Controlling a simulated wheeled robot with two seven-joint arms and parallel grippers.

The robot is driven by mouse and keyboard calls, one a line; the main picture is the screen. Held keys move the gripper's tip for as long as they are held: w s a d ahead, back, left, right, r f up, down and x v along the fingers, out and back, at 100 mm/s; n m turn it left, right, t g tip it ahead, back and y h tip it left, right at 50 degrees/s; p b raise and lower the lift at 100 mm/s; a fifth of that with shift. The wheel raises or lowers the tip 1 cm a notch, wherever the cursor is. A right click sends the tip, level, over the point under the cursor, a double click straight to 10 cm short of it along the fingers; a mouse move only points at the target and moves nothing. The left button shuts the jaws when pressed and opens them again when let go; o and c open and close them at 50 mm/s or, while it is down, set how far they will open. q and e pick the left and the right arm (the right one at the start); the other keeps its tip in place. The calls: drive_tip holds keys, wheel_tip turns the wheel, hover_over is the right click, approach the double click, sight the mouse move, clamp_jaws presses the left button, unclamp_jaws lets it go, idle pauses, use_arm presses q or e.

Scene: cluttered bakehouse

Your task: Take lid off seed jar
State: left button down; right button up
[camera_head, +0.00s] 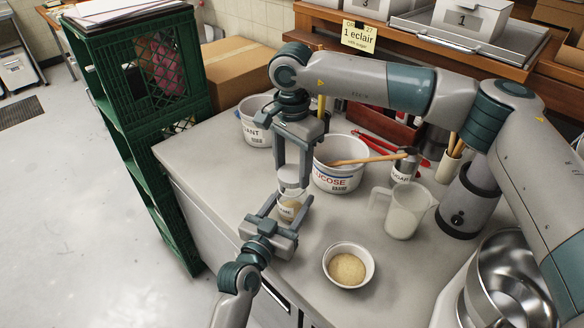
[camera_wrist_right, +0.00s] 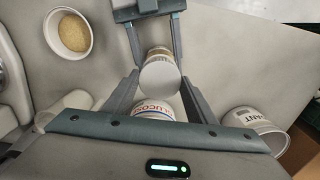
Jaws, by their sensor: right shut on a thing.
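The seed jar (camera_head: 287,208) is a small clear jar with a label and pale contents, upright over the worktop. Its white lid (camera_wrist_right: 160,76) shows as a round disc between the fingers of my right gripper (camera_wrist_right: 160,92). In the head view my right gripper (camera_head: 291,180) points down and is shut on the lid. I cannot tell whether a gap separates lid and jar. My left gripper (camera_head: 289,203) comes from the front, its fingers along both sides of the jar body, shut on it. The lid hides much of the jar in the wrist view.
A glucose tub (camera_head: 338,182) with a wooden spoon stands close behind the jar. A bowl of pale grains (camera_head: 348,265), a clear jug (camera_head: 405,212) and a grinder (camera_head: 466,204) stand to the right. Another white tub (camera_head: 257,130) is behind left. The worktop's left front is clear.

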sight(292, 173)
drive_tip(key=shift+r, duration=2.05)
use_arm(q)
drive_tip(key=c, duration=0.6)
unclamp_jaws()
drive_tip(key=shift+c, duration=0.2)
drive_tip(key=shift+s, duration=0.1)
drive_tip(key=shift+s+a+f, duration=0.15)
drive_tip(key=shift+s+a, duration=0.2)
drive_tip(key=shift+s, duration=0.15)
use_arm(e)
drive_tip(key=shift+f, duration=0.2)
use_arm(q)
drive_tip(key=b+v, duration=0.2)
drive_tip(key=v, duration=0.8)
drive_tip(key=shift+s+a, duration=0.2)
drive_tip(key=shift+s, duration=0.1)
use_arm(e)
wheel_tip(292, 173, down, 2)
